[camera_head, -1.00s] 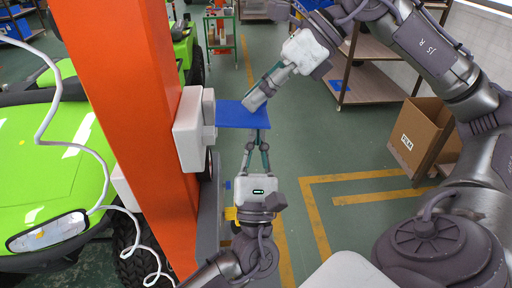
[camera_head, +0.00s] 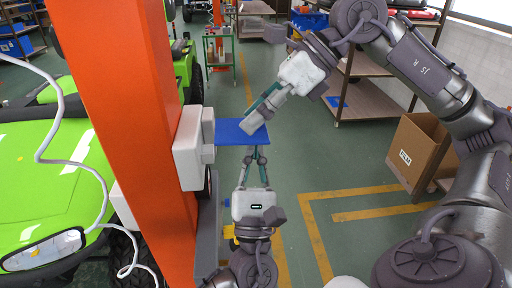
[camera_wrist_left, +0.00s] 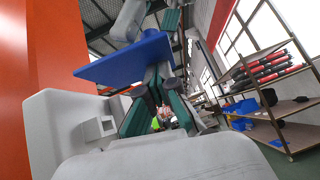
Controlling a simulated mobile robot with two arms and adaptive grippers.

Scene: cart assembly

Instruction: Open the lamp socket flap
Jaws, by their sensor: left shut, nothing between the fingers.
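The blue flap (camera_head: 228,131) stands out roughly level from the white socket box (camera_head: 188,150) on the orange column. It also shows from below in the left wrist view (camera_wrist_left: 120,64). My left gripper (camera_head: 257,152) is below the flap, pointing up, its fingers shut and empty with the tips close to the flap's underside. Its fingers also show in the left wrist view (camera_wrist_left: 157,75). My right gripper (camera_head: 262,112) comes in from the upper right, its fingertips at the flap's upper side. Whether either gripper touches the flap, and whether the right fingers are apart, is unclear.
The orange column (camera_head: 130,100) stands left of both grippers. A green vehicle (camera_head: 50,175) with a loose white cable (camera_head: 75,162) is behind it at left. A cardboard box (camera_head: 415,150) and a shelf (camera_head: 370,95) stand at right. The floor between is clear.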

